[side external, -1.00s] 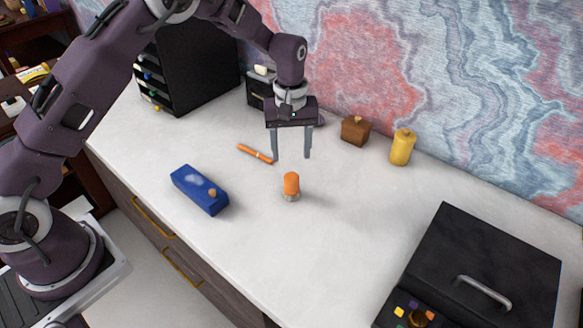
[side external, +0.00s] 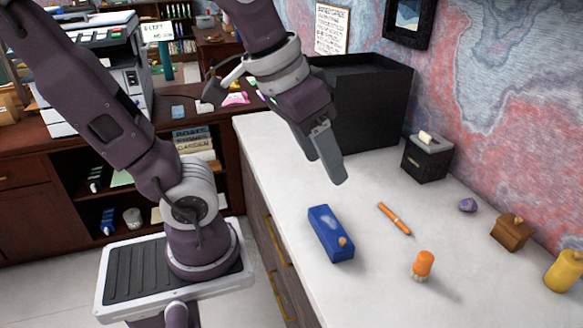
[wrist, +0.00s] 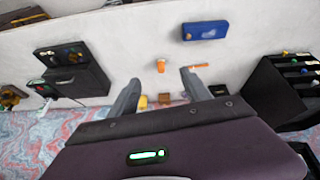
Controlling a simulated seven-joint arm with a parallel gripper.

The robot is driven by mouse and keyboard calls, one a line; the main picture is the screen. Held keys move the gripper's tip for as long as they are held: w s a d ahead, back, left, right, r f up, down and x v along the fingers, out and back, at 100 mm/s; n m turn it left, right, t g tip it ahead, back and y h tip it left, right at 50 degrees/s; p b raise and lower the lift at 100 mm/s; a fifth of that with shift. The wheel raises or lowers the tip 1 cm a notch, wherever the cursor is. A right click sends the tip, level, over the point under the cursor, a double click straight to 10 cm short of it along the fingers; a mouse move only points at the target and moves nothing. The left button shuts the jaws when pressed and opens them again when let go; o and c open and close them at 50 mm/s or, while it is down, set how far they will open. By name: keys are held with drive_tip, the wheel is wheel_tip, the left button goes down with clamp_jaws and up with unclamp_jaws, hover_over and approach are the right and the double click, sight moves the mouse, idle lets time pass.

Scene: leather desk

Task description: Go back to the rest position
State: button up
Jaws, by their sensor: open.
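My gripper (side external: 328,158) is open and empty, raised in the air over the left part of the white desk top (side external: 375,285). It is near the black organiser and well apart from the small objects. In the wrist view the two fingers of my gripper (wrist: 161,80) are spread with nothing between them. In the side view they overlap, so the gap is hidden. The task names no object besides the arm.
An orange-capped item (side external: 422,265) stands upright beside an orange pen (side external: 394,219) and a blue box (side external: 331,233). A black organiser (side external: 375,95), small black box (side external: 428,158), purple stone (side external: 467,205), brown box (side external: 511,231) and yellow bottle (side external: 564,271) line the wall side.

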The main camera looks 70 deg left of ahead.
drive_tip(key=shift+m+t, duration=0.4)
drive_tip(key=shift+m, duration=0.2)
drive_tip(key=s, duration=0.1)
drive_tip(key=s+f, duration=0.1)
drive_tip(key=s, duration=0.2)
drive_tip(key=shift+s+a+f, duration=0.2)
drive_tip(key=shift+s+f, duration=0.1)
drive_tip(key=shift+f, duration=0.1)
drive_tip(key=shift+o, duration=1)
